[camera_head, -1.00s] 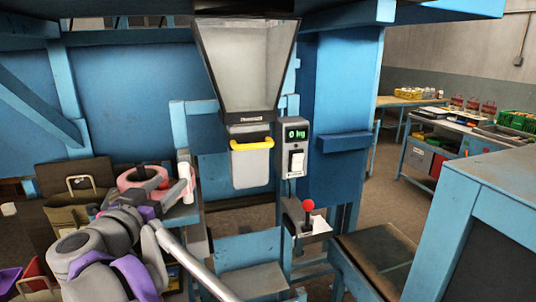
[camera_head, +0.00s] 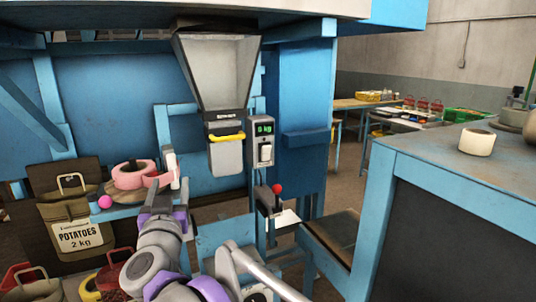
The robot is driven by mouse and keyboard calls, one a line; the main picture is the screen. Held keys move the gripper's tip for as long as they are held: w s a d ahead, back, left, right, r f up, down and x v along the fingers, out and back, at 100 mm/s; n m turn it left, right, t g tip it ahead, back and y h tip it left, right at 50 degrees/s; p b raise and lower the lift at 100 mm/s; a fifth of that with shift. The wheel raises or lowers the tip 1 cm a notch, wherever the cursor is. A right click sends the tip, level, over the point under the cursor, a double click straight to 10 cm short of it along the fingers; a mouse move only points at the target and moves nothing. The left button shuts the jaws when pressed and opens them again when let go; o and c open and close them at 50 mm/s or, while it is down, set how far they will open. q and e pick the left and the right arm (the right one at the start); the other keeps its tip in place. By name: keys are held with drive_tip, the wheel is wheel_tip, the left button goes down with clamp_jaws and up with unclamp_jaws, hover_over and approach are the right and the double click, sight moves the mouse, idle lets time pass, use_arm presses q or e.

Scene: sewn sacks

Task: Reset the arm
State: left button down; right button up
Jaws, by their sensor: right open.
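My right arm rises from the bottom of the head view, grey with purple joints. My right gripper (camera_head: 167,191) is at its far end, in front of the blue frame and just right of the small shelf. Its jaws are open; nothing shows held between them, though the fingers are small and partly hidden by the arm. My left gripper is not in view.
Behind are a hopper (camera_head: 217,75), scale display (camera_head: 264,129) and red-knobbed lever (camera_head: 277,189). A blue-framed bench (camera_head: 420,174) fills the right.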

drive_tip(key=s+d+f+n+g, duration=0.1)
drive_tip(key=s+d+f+g, duration=0.4)
drive_tip(key=d+f, duration=0.7)
drive_tip(key=s+d+f+n+g, duration=0.1)
drive_tip(key=s+d+f+g, duration=0.2)
drive_tip(key=s+d+f, duration=0.65)
drive_tip(key=s+d+f+m+g+h, duration=0.2)
drive_tip(key=s+d+f, duration=0.5)
drive_tip(key=d+f, duration=0.1)
drive_tip(key=s+d+f+m+g+h, duration=0.2)
drive_tip(key=s+d+f+g, duration=0.1)
drive_tip(key=s+d+f, duration=0.3)
wheel_tip(320, 180, down, 4)
drive_tip(key=d, duration=0.2)
drive_tip(key=shift+s+d+f+g+p, duration=0.15)
drive_tip(key=shift+s+d+g+p, duration=0.15)
drive_tip(key=shift+s+d+p, duration=0.05)
